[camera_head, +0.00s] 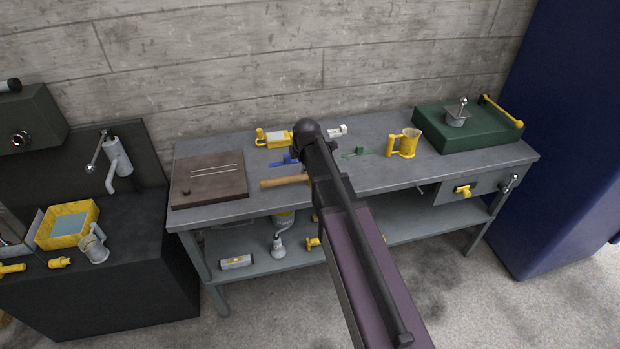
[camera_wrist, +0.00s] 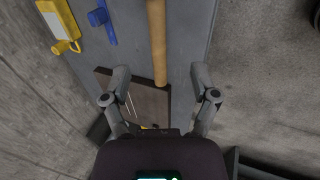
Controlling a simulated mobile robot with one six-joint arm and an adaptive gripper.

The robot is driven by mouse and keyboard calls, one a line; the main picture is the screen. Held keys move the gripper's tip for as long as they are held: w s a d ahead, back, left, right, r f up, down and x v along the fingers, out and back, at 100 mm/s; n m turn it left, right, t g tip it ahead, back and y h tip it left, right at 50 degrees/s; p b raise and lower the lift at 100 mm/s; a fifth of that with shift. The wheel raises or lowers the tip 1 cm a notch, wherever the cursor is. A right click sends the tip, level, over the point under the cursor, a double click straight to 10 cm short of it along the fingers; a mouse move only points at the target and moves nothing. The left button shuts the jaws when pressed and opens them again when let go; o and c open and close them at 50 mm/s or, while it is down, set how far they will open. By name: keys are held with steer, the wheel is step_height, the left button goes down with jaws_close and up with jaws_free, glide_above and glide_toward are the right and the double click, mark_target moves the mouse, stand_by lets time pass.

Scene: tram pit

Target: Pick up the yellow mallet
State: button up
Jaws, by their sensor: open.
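A tan-yellow handle (camera_head: 285,181), which looks like that of the mallet, lies on the grey workbench (camera_head: 215,213), just right of the brown board. Its right part and any head are hidden behind my arm in the head view. In the wrist view the handle (camera_wrist: 157,45) runs from the top edge down to near the middle. My gripper (camera_wrist: 160,77) is open and empty, its two fingers apart. The handle's near end lies between the fingertips in the picture. I cannot tell the height gap, and the head view does not show the fingers clearly.
A brown board (camera_head: 208,178), a blue tool (camera_head: 287,160), a yellow-and-white box (camera_head: 275,139), a small green tool (camera_head: 357,152), a yellow mug (camera_head: 405,143) and a green case (camera_head: 468,128) share the bench. A concrete wall (camera_head: 250,60) stands behind. A blue cabinet (camera_head: 570,150) stands right.

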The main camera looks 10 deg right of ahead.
mark_target(299, 176)
steer(key=b+x, duration=0.7)
steer(key=x, duration=0.1)
steer(key=shift+w+f+b, duration=0.15)
steer(key=shift+f+b, duration=0.15)
steer(key=shift+b, duration=0.2)
stand_by(0.6)
steer(key=shift+b+x, duration=2.3)
steer(key=shift+x, duration=0.3)
steer(key=shift+w+r, duration=0.15)
jaws_close()
